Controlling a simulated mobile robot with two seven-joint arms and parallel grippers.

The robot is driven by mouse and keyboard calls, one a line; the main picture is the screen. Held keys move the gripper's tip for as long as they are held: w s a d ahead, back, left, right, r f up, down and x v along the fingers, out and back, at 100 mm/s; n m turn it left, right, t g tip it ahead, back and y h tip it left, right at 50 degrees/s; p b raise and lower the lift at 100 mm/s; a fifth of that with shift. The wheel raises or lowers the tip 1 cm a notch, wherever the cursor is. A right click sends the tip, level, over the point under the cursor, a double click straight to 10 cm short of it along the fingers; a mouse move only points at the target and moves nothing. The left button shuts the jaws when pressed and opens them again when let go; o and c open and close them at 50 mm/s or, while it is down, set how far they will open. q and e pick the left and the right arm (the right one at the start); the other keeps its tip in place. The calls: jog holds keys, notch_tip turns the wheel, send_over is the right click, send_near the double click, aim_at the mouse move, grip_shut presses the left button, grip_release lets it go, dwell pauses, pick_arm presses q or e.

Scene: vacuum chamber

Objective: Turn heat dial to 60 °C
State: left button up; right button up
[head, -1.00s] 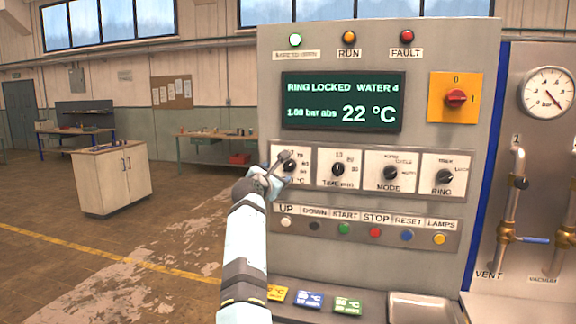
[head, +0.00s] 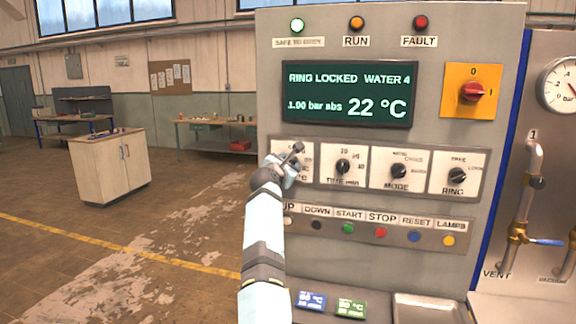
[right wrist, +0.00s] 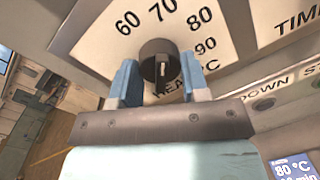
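The heat dial (right wrist: 160,62) is a round black knob with a white line, on a pale plate marked 60, 70, 80 and 90 °C. In the right wrist view, the line lies on the lower part of the knob, toward the HEAT label. My right gripper (right wrist: 161,83) is open, with one blue finger on each side of the knob and gaps showing between. In the head view my right gripper (head: 289,160) hides most of the heat dial. The display (head: 348,94) reads 22 °C, 1.00 bar abs and RING LOCKED. My left gripper is not in view.
The time dial (head: 343,167), mode dial (head: 398,171) and ring dial (head: 457,174) sit to the right. A row of push buttons (head: 381,232) runs below. The red main switch (head: 473,92) is at upper right. Open floor lies left of the panel.

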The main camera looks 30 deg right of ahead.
jog(key=shift+c, duration=1.2)
jog(key=shift+r+n+p, duration=0.1)
jog(key=shift+n+p, duration=0.55)
jog(key=shift+n, duration=0.45)
jog(key=n+p, duration=0.2)
jog(key=n, duration=0.1)
jog(key=shift+d+n+t+p, duration=0.1)
jog(key=shift+n+t+p, duration=0.2)
jog(key=shift+n+p, duration=0.65)
jog(key=shift+n, duration=0.45)
